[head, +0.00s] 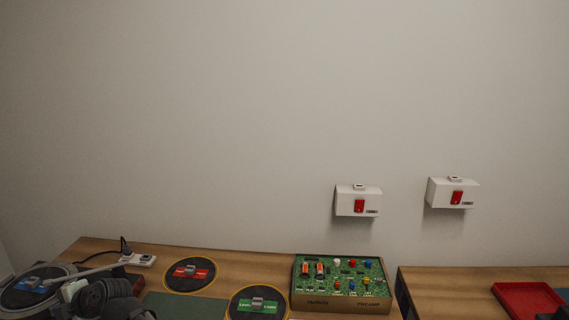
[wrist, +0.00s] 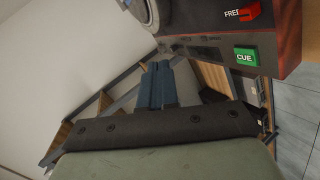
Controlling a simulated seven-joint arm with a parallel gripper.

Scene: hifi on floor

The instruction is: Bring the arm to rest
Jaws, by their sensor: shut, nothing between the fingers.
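A turntable (head: 22,302) with a dark record and blue label stands at the far left of the head view, partly hidden by my arm. A thin pale bar, seemingly its tonearm (head: 88,271), crosses it; its ends are unclear. In the wrist view, a dark deck with a wooden side (wrist: 285,62) fills the upper right. It has a red part marked FREE (wrist: 248,11) and a green CUE button (wrist: 244,55). My gripper (wrist: 159,66) is shut and empty, below and left of the deck in that picture. I cannot tell whether it touches anything.
Records with red (head: 190,273) and green (head: 258,305) labels lie on the wooden bench. A green circuit box (head: 341,283) stands to their right. A red tray (head: 528,299) is on the right bench. Two white boxes hang on the wall.

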